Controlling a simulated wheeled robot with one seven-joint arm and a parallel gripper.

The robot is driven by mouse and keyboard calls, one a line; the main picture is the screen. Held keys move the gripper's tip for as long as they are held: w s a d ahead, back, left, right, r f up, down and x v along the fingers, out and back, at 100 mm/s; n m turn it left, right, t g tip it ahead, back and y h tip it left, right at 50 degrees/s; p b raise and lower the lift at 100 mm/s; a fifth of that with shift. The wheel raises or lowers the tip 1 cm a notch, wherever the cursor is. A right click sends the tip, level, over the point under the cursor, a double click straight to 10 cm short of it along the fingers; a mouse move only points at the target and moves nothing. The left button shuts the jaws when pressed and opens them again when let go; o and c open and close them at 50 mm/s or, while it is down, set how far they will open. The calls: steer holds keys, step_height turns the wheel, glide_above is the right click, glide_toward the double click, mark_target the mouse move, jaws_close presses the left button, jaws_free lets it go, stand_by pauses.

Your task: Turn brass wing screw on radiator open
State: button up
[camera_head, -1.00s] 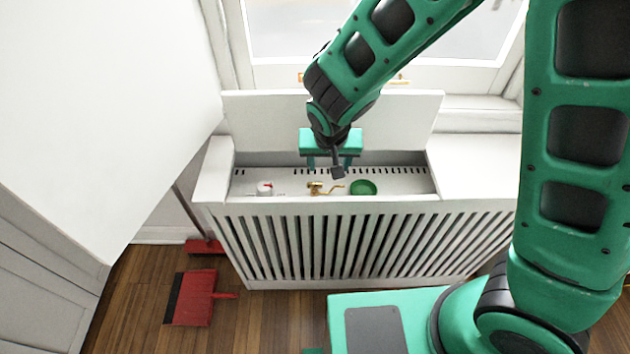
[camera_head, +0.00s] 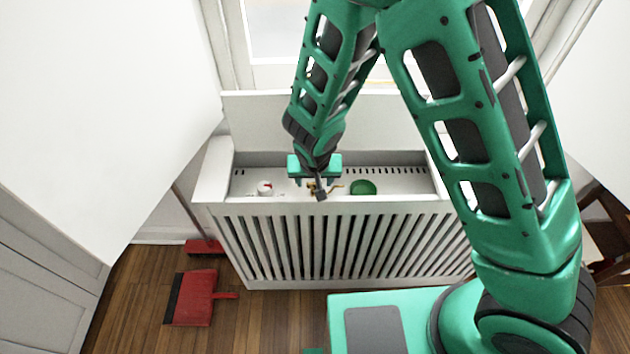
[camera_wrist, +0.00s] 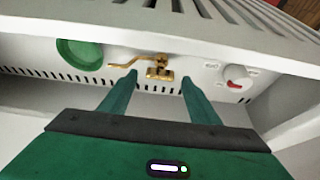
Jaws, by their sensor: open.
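The brass wing screw (camera_wrist: 160,68) is a small gold fitting with a long thin curved lever reaching left in the wrist view. It sits in the open recess on top of the white radiator cover (camera_head: 350,207). In the head view the brass wing screw (camera_head: 333,186) is partly hidden by my wrist. My gripper (camera_wrist: 160,78) is open and empty, with its two green fingers pointing at the screw, one to each side of its base in the picture. Whether the fingers touch it I cannot tell. My gripper (camera_head: 314,180) also shows over the recess in the head view.
A green round dish or cap (camera_head: 362,187) lies right of the screw, and a white dial with a red mark (camera_head: 265,187) lies left. The raised lid (camera_head: 260,120) stands behind the recess. A red dustpan (camera_head: 195,298) lies on the wooden floor.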

steer(key=shift+w+f, duration=0.3)
steer(key=shift+f, duration=0.35)
